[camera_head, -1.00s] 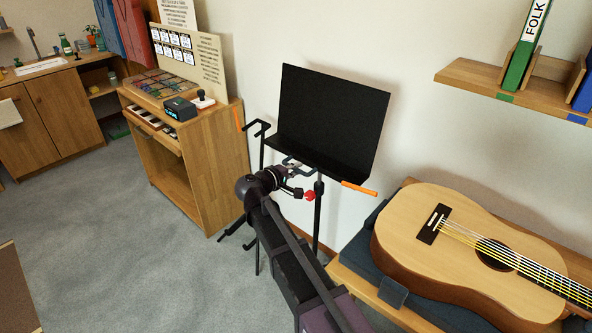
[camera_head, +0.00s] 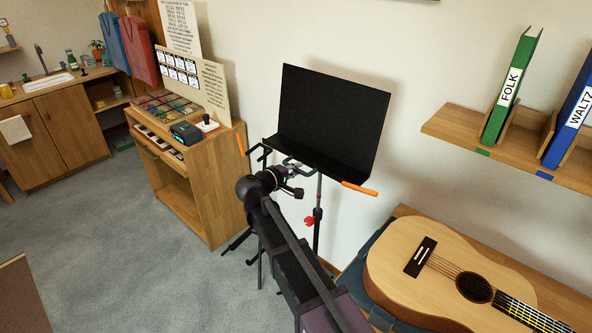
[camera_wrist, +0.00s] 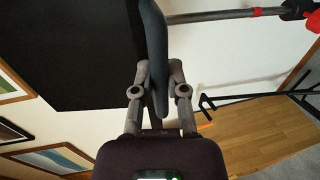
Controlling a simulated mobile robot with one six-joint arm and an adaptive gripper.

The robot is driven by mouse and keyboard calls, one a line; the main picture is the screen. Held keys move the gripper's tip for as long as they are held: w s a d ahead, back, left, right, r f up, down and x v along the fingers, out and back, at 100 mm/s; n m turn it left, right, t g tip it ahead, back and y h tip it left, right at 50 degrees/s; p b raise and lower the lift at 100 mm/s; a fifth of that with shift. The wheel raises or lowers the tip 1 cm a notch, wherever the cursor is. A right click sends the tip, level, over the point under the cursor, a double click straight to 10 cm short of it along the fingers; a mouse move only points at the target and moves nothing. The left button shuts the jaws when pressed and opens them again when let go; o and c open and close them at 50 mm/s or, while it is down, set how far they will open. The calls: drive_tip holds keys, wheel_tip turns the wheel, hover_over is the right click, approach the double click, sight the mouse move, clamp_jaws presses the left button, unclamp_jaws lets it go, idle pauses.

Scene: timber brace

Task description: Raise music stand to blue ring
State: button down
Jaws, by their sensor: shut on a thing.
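The music stand has a black desk (camera_head: 328,118) with orange-tipped arms at both ends. Its thin inner pole (camera_head: 319,188) shows above a red knob (camera_head: 309,221) on the lower tube. A small red band is on the pole just under the desk; I see no blue ring. In the wrist view my gripper (camera_wrist: 157,95) is shut on a dark curved handle (camera_wrist: 154,45) of the stand. The desk (camera_wrist: 70,50) and the red knob (camera_wrist: 312,20) also show there.
A guitar (camera_head: 445,262) lies on a bench at the right. A wall shelf (camera_head: 440,125) above holds a green and a blue binder. A wooden cabinet (camera_head: 205,190) stands left of the stand. Grey carpet (camera_head: 120,230) is free at the left.

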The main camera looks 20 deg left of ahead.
drive_tip(key=shift+r+p, duration=0.75)
drive_tip(key=shift+r, duration=0.5)
drive_tip(key=c, duration=0.6)
unclamp_jaws()
drive_tip(key=shift+c, duration=0.2)
drive_tip(key=shift+f, duration=0.2)
